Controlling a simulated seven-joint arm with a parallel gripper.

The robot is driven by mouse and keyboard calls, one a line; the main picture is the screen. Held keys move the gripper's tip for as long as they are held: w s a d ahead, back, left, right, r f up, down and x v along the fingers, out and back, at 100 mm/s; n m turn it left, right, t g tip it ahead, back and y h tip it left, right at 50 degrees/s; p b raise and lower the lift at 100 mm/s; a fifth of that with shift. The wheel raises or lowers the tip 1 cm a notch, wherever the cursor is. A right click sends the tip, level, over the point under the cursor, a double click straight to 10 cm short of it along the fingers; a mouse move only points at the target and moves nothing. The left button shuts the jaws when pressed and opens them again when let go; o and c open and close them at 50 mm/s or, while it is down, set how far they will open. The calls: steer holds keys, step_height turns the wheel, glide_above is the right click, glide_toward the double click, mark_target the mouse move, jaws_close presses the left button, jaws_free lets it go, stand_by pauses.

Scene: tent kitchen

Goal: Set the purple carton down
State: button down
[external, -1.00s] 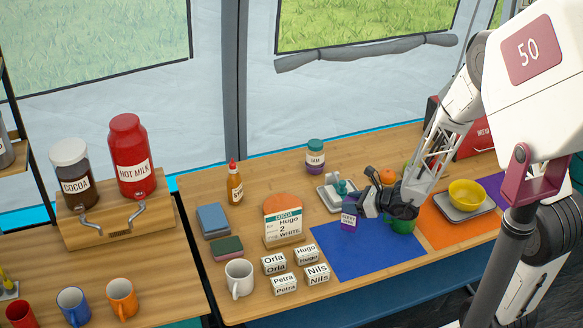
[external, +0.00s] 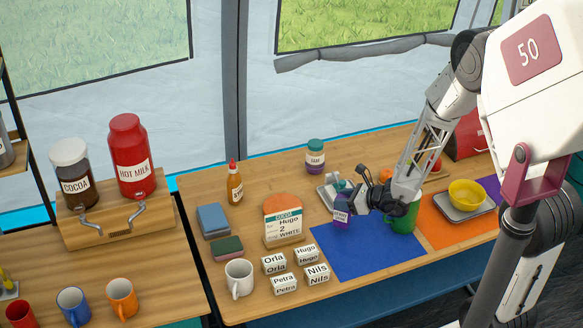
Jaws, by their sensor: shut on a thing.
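The small purple carton (external: 341,214), with a white label, is at the back edge of the blue mat (external: 355,255) in the external view. My gripper (external: 354,196) comes in from the right and is shut on the carton, partly covering it. The carton looks roughly upright. I cannot tell whether its base touches the mat or hangs just above it.
A green mug (external: 404,219) stands right of the carton, partly behind my gripper. A grey tray (external: 326,197) with small items lies just behind. White name blocks (external: 285,284) and a white mug (external: 239,278) stand left. The mat's middle and front are clear.

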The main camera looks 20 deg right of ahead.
steer(key=shift+f, duration=1.05)
steer(key=shift+f, duration=0.2)
steer(key=c, duration=0.6)
jaws_free()
steer(key=shift+c, duration=0.2)
steer(key=shift+d+r, duration=0.1)
steer(key=shift+r, duration=0.1)
steer(key=v, duration=1.1)
steer(key=shift+s+d+r, duration=0.2)
steer(key=shift+s+d, duration=0.05)
steer(key=shift+s, duration=0.05)
